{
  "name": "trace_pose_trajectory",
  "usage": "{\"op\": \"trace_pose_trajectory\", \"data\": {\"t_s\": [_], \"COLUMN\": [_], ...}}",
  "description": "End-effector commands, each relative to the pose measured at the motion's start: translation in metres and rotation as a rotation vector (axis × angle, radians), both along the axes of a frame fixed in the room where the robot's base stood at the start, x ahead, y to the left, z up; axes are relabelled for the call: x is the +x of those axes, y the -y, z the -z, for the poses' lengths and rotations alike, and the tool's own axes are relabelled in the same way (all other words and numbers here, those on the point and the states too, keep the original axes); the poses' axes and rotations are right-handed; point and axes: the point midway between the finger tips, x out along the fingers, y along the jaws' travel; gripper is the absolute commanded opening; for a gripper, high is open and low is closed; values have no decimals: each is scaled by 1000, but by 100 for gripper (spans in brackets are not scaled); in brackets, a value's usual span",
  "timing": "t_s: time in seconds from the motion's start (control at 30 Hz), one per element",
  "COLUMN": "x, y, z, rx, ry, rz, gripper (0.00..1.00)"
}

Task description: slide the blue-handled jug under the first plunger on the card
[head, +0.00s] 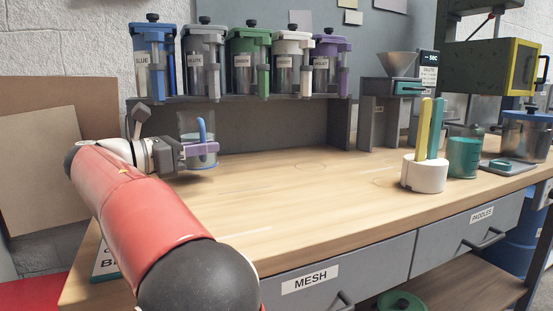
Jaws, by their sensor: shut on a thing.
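The clear jug (186,126) with a blue handle (203,129) is in my gripper (201,149), which is shut on it. The jug is upright at the left end of the bench, in front of and below the dispenser shelf (255,99). I cannot tell whether its base touches the bench. Above stand dispensers with blue (152,55), grey (203,58), green (249,60), white (292,62) and purple (329,64) lids, each with a plunger at its front. A card (104,264) at the bench's lower left is mostly hidden by my arm; its wording is unreadable.
A white holder (424,175) with yellow and teal sticks, a teal cup (464,155) and a scale (508,166) stand at the right. A funnel stand (392,85) is at the back. The middle of the bench (300,185) is clear.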

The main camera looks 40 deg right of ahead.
Motion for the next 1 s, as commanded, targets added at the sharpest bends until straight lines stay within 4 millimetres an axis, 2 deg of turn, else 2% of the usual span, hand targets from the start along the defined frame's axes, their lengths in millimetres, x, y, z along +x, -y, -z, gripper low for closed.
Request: {"op": "trace_pose_trajectory", "data": {"t_s": [0.17, 0.5, 0.63, 0.8, 0.9, 1.0], "x": [-3, -7, -8, -8, -8, -7], "y": [32, 123, 153, 175, 179, 179], "z": [0, -1, -1, -1, 1, 11], "rx": [0, -1, -2, -1, -1, -1], "ry": [3, 2, 2, 2, 1, 0], "rz": [5, 7, 6, 3, 1, 0], "gripper": [0, 0, 0, 0, 0, 0]}}
